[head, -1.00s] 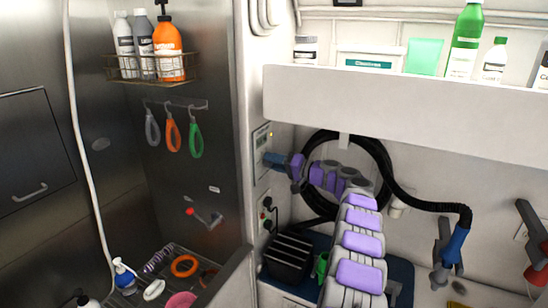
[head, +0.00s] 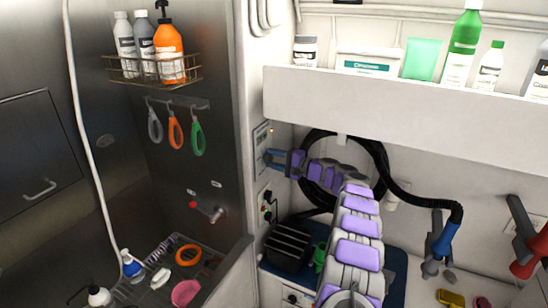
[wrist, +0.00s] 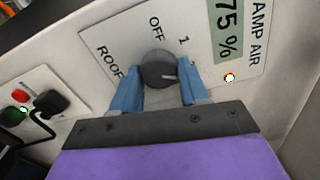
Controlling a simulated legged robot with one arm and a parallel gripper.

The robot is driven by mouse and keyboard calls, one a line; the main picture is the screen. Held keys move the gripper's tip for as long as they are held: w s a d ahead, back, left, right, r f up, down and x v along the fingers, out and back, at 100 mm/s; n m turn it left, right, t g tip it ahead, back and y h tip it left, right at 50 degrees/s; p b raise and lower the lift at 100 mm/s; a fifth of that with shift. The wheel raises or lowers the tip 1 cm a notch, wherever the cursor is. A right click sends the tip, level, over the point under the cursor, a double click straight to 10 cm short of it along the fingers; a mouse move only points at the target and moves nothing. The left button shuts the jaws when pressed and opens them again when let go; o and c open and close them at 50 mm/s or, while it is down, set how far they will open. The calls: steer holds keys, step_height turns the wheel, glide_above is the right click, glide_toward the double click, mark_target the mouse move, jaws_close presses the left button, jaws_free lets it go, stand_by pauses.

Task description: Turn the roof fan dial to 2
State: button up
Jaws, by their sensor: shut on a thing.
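The roof fan dial (wrist: 158,70) is a dark grey round knob on a pale wall panel in the wrist view. "OFF" and "1" are printed around it, and "ROOF" shows at lower left. Any 2 is hidden, apparently behind that finger. My gripper (wrist: 159,82) has its blue fingers on both sides of the dial and is shut on it. In the head view my gripper (head: 273,158) reaches the control panel (head: 261,140) on the wall edge; the dial is hidden there.
A display reading 75 % (wrist: 228,28) sits beside the dial. A socket plate with a red button (wrist: 20,95) and black plug (wrist: 50,103) is at lower left. A black hose (head: 400,195) loops behind my arm. A white shelf (head: 400,118) with bottles overhangs it.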

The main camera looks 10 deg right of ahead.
steer(key=shift+f, duration=0.15)
steer(key=o, duration=0.6)
steer(key=shift+o, duration=1.4)
steer(key=shift+w+f, duration=0.15)
steer(key=shift+w, duration=0.05)
steer(key=shift+o, duration=0.7)
steer(key=shift+d, duration=0.1)
steer(key=shift+s+r, duration=0.15)
steer(key=shift+r, duration=0.1)
steer(key=v, duration=1.7)
steer(key=shift+d, duration=0.2)
